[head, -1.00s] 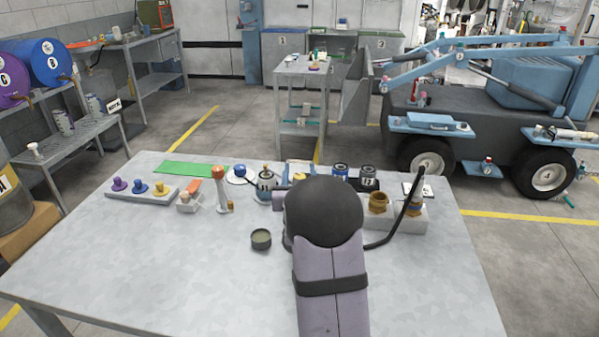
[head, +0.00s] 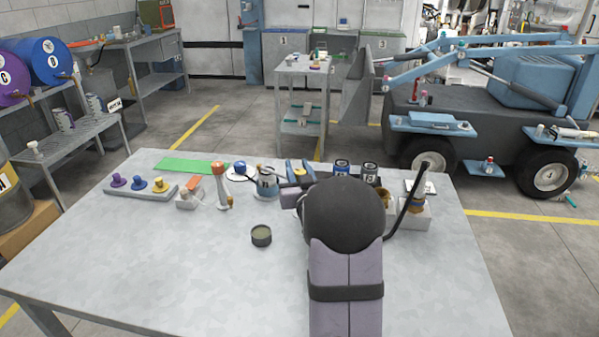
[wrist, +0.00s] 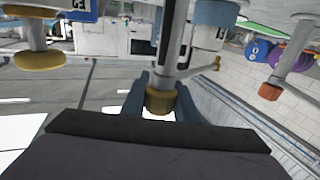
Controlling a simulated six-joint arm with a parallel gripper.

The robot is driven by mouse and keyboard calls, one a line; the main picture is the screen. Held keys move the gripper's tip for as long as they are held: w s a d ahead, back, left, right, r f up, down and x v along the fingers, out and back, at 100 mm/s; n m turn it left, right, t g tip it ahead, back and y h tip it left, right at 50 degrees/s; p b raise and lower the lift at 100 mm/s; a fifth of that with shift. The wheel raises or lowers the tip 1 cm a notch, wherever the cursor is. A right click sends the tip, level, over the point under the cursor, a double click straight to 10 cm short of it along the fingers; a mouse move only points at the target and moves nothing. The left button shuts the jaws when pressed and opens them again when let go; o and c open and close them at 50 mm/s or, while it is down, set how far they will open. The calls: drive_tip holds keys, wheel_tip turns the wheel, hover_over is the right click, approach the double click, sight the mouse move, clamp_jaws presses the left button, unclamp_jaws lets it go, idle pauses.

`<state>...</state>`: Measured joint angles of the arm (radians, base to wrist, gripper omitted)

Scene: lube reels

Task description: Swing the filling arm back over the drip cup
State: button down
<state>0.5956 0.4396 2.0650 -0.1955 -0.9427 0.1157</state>
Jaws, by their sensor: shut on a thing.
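My gripper (head: 299,173) is at the back middle of the table, its two blue fingers shut on a yellow-brass knob (wrist: 159,101). The knob sits on the end of a grey rod (wrist: 170,45), which I take for the filling arm; it also shows between the fingers in the head view (head: 300,174). The wrist picture is upside down. A small dark round cup (head: 261,236), perhaps the drip cup, stands on the table left of my wrist and nearer than the gripper. The rest of the filling arm is hidden behind my wrist.
Two dark numbered cans (head: 357,172) stand behind my wrist, and a grey block (head: 412,216) is to the right. The front left of the table (head: 150,255) is clear.

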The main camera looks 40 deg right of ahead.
drive_tip(key=shift+w+a+n+t+y+p, duration=0.1)
drive_tip(key=shift+a+n+t+y+p, duration=0.35)
drive_tip(key=shift+n+y, duration=0.95)
drive_tip(key=shift+a+n+y+p, duration=0.2)
drive_tip(key=shift+n+y+p, duration=0.55)
drive_tip(key=shift+y, duration=1.25)
drive_tip(key=shift+w+a+n+t+y+p, duration=0.1)
drive_tip(key=shift+a+n+t+y+p, duration=0.35)
drive_tip(key=shift+n+y, duration=1)
drive_tip(key=shift+y, duration=0.55)
drive_tip(key=c, duration=1.4)
unclamp_jaws()
drive_tip(key=shift+s+d, duration=0.1)
drive_tip(key=shift+s, duration=0.1)
drive_tip(key=shift+s+d+b, duration=0.15)
drive_tip(key=shift+s+d, duration=0.05)
drive_tip(key=shift+s, duration=0.95)
drive_tip(key=shift+s+d+b, duration=0.1)
drive_tip(key=shift+s+d, duration=0.05)
drive_tip(key=shift+s, duration=1.05)
drive_tip(key=shift+s+d+b, duration=0.15)
drive_tip(key=shift+s+d, duration=0.05)
drive_tip(key=shift+s, duration=0.95)
